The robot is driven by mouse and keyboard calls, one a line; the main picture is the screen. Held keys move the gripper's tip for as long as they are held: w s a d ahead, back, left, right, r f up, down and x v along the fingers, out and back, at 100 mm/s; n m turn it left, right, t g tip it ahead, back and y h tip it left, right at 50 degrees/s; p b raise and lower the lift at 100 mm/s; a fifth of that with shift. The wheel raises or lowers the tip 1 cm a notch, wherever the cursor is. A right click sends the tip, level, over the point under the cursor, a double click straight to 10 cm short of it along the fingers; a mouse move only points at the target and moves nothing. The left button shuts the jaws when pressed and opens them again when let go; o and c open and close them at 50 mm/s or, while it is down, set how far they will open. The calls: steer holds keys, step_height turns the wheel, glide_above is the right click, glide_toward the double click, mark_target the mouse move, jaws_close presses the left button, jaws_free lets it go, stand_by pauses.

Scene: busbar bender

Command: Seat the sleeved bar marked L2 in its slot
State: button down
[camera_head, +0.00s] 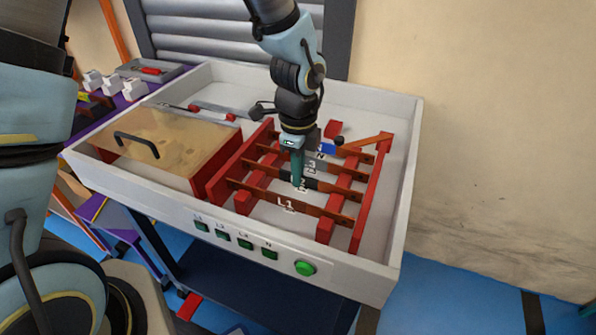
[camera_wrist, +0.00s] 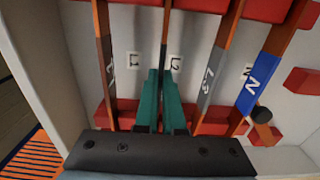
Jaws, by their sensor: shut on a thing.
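The L2 bar, copper with a black sleeve (camera_head: 311,184), runs across the red slotted supports (camera_head: 240,202) between the L1 and L3 bars. In the wrist view the L2 bar (camera_wrist: 166,45) stands on edge, seen as a thin strip. My gripper (camera_head: 297,184) points down onto its sleeve. In the wrist view my teal fingers (camera_wrist: 161,95) are shut on the bar, one on each side. A white L2 label (camera_wrist: 174,62) lies beside it on the tray floor. The fingers hide part of the sleeve, and I cannot tell how deep the bar sits.
The L1 bar (camera_wrist: 105,60), grey-sleeved L3 bar (camera_wrist: 211,77) and blue-sleeved N bar (camera_wrist: 260,80) lie close on both sides. A lidded box (camera_head: 165,145) stands left in the white tray (camera_head: 405,190). A green button (camera_head: 305,268) is on the front panel.

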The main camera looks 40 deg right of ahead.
steer(key=shift+f, duration=0.15)
steer(key=c, duration=0.9)
jaws_free()
steer(key=shift+c, duration=0.2)
step_height(320, 180, up, 11)
steer(key=shift+b, duration=0.3)
